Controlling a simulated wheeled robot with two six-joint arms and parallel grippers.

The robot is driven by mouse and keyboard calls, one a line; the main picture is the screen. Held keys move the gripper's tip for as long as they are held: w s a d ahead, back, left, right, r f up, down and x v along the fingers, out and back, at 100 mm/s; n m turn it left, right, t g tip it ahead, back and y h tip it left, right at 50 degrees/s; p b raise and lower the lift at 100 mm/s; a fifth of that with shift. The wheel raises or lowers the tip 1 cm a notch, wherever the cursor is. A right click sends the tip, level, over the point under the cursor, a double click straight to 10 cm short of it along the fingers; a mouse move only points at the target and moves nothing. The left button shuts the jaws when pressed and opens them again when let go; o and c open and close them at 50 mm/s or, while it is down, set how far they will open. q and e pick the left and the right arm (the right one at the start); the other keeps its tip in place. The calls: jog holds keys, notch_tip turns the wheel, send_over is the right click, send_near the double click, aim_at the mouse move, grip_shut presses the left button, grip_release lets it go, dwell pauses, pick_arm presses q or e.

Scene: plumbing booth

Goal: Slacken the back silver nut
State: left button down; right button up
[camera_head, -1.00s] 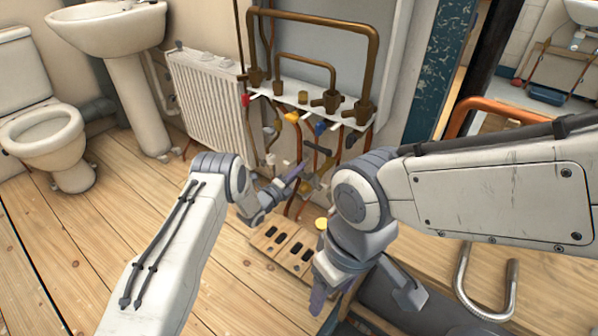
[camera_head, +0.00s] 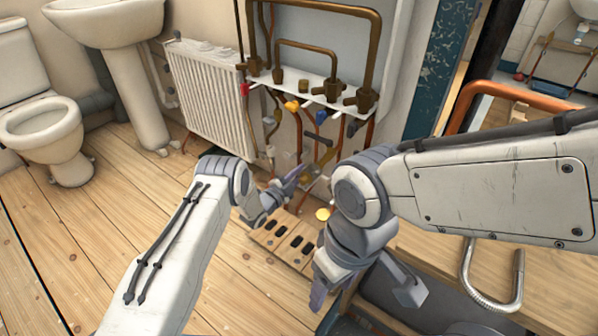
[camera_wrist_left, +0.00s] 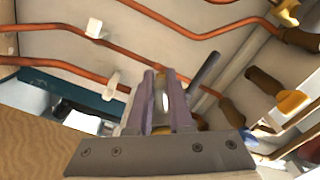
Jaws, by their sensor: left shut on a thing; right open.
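My left gripper (camera_head: 294,180) is at the lower pipework below the white manifold shelf, in front of the wall. In the left wrist view its two purple-grey fingers (camera_wrist_left: 163,100) stand close together, shut on a small pale silvery piece (camera_wrist_left: 162,92). That piece is mostly hidden by the fingers, so I cannot tell for sure that it is the back silver nut. In the head view the nut is not clearly visible behind the gripper. My right gripper (camera_head: 364,288) is open and empty, its fingers spread wide and pointing down over the front of the workbench.
Copper pipes (camera_wrist_left: 75,62) run along the wall, with yellow-handled (camera_head: 292,106) and blue-handled (camera_head: 321,117) valves nearby. A wooden block with black slots (camera_head: 262,238) lies below. A white radiator (camera_head: 208,100) stands left. A bent metal tube (camera_head: 467,270) lies right.

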pick_arm(q)
jog(key=shift+s+f+n, duration=0.15)
jog(key=shift+f+n, duration=0.1)
jog(key=shift+n, duration=0.25)
jog(key=c, duration=0.8)
grip_release()
jog(key=shift+r, duration=0.1)
jog(key=p+v, duration=0.4)
jog(key=v, duration=0.6)
jog(key=shift+s+a, duration=0.1)
jog(key=shift+s, duration=0.05)
